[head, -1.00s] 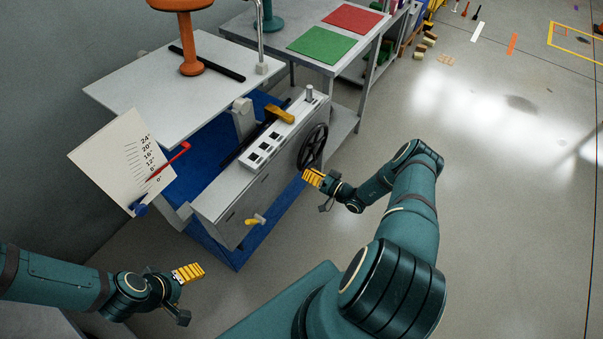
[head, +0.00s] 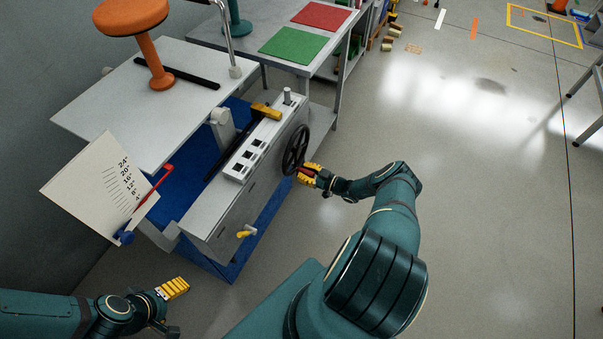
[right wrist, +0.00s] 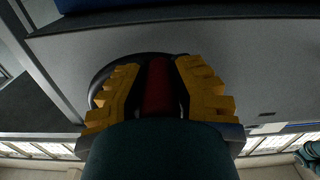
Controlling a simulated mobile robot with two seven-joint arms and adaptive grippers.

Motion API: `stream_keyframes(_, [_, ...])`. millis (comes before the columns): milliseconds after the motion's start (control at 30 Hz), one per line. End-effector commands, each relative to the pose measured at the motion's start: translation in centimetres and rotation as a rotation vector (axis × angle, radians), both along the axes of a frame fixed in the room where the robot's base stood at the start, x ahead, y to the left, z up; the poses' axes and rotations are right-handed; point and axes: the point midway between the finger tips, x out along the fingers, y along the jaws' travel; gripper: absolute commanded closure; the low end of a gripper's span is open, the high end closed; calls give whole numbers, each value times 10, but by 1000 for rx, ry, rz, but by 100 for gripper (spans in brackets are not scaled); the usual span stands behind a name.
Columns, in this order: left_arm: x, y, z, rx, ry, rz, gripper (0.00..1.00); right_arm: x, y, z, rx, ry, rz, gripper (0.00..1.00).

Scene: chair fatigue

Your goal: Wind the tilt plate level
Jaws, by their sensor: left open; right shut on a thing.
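The tilt plate (head: 110,105) is a pale grey slab on the fatigue rig. It looks tilted, with an orange stool (head: 150,60) standing on it. A white scale card (head: 95,200) with degree marks stands at its near left corner; a red pointer (head: 155,187) lies across its lower marks, exact reading too small to tell. The black handwheel (head: 295,150) is on the rig's right end. My right gripper (head: 308,174) is shut on the wheel's red handle (right wrist: 158,88), which shows between the yellow fingers. My left gripper (head: 178,288) is open and empty, low at the left.
A bench (head: 245,35) with green (head: 292,41) and red (head: 320,15) mats stands behind.

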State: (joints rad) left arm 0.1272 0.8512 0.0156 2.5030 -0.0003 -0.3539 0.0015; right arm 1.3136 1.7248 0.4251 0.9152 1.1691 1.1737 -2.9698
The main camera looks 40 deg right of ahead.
Motion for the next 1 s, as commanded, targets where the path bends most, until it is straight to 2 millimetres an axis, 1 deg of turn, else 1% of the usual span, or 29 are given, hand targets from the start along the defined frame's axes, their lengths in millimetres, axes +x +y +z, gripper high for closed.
stream_keyframes(33, [-1,0,5,0,1,0,26,3,-7,7,-27,-22,-9,100])
stream_keyframes(400, [-3,0,18,-1,8,-2,26,7,-16,6,-154,-69,-6,100])
stream_keyframes(1000, [-4,0,19,-1,10,-3,26,9,-19,6,-179,-81,-5,100])
